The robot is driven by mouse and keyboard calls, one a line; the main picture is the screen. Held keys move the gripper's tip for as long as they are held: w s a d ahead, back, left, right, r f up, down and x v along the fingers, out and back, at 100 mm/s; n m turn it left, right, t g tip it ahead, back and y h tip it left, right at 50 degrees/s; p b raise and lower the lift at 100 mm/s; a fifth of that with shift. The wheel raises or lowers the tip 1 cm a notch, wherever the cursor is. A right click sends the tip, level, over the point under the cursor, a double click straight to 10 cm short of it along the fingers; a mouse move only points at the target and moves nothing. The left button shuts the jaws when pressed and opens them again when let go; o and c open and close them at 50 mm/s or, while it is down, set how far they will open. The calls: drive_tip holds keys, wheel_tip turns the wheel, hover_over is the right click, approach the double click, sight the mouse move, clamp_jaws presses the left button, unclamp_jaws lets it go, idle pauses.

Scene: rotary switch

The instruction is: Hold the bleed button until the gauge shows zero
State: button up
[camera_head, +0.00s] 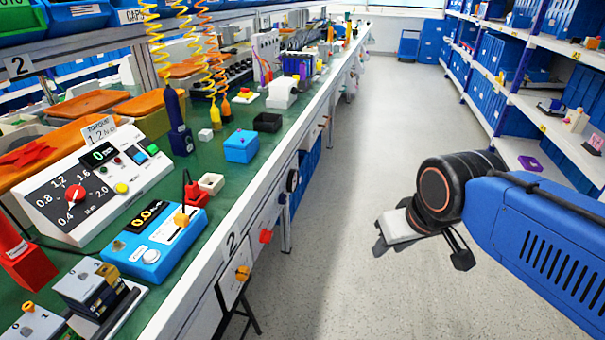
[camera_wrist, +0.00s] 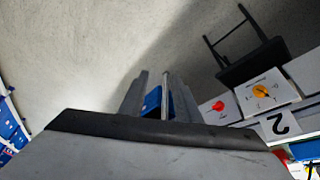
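My gripper (camera_head: 422,250) is over the aisle floor, right of the bench and well apart from it. Its fingers are spread with nothing held. The wrist view shows the fingers (camera_wrist: 155,98) with a gap between them. On the bench, a blue box (camera_head: 155,240) has a dark display with yellow digits, a round white button (camera_head: 151,257) and a yellow knob. Behind it, a white sloped panel (camera_head: 95,185) has a red dial knob (camera_head: 75,194), a small dark display (camera_head: 98,154) and a yellow button (camera_head: 121,188). No bleed label is readable, so I cannot tell which button it is.
The bench front carries a red knob (camera_head: 265,236) and an orange knob (camera_head: 242,273), above a dark stool (camera_wrist: 250,60). A red block (camera_head: 25,262) and grey switch boxes stand at the near left. Shelves with blue bins line the right. The aisle floor (camera_head: 370,130) is clear.

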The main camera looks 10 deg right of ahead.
drive_tip(key=shift+c, duration=0.6)
clamp_jaws()
idle(1.3)
